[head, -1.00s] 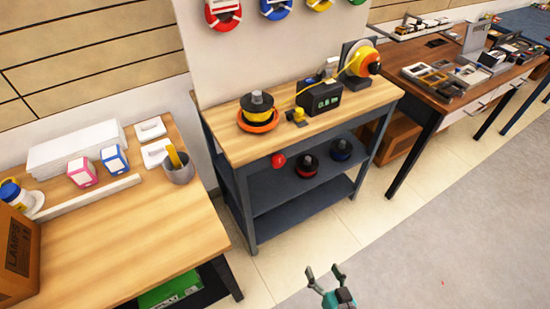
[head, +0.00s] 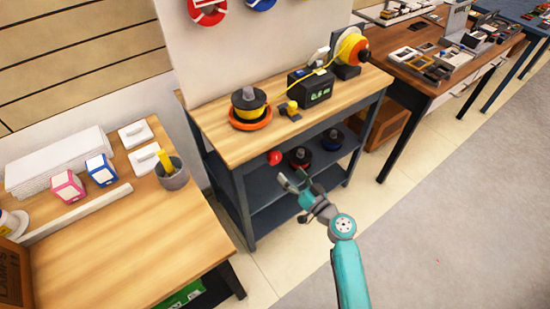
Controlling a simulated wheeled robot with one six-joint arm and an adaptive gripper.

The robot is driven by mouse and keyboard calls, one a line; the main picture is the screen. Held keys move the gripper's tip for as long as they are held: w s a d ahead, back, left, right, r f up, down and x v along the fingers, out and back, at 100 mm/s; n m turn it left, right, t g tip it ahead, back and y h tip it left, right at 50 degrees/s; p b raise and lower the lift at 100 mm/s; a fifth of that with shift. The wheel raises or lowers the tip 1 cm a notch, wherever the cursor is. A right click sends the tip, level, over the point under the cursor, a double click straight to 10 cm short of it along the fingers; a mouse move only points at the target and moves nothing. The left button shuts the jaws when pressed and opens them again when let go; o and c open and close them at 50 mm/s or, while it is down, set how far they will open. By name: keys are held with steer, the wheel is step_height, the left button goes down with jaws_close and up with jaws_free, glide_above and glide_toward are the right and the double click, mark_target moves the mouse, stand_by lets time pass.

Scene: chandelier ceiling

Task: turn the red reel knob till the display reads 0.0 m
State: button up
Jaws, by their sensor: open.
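A round red knob (head: 274,157) sticks out below the front edge of the wooden-topped bench (head: 215,140). My gripper (head: 292,180) is open and empty, just below and right of this knob in the picture, apart from it as far as I can tell. A black display box (head: 311,88) stands on the bench top with green digits too small to read surely. A reel of yellow line (head: 351,47) with an orange-red face and a dark hub stands at the bench's back right. A yellow line runs from it towards the box.
A black spool with yellow winding (head: 249,107) sits on an orange base on the bench, near a small yellow-topped part (head: 292,106). Dark spools (head: 300,158) stand on the shelf below. A wooden table (head: 110,230) is at left. Grey floor (head: 440,220) is clear at right.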

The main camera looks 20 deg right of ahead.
mark_target(277, 160)
steer(key=x, duration=0.8)
steer(key=shift+w+a, duration=0.1)
steer(key=shift+w, duration=0.25)
steer(key=c, duration=1.2)
steer(key=shift+o, duration=0.2)
steer(key=shift+m, duration=1.6)
steer(key=o, duration=1.2)
steer(key=shift+c, duration=0.2)
steer(key=shift+n, duration=0.3)
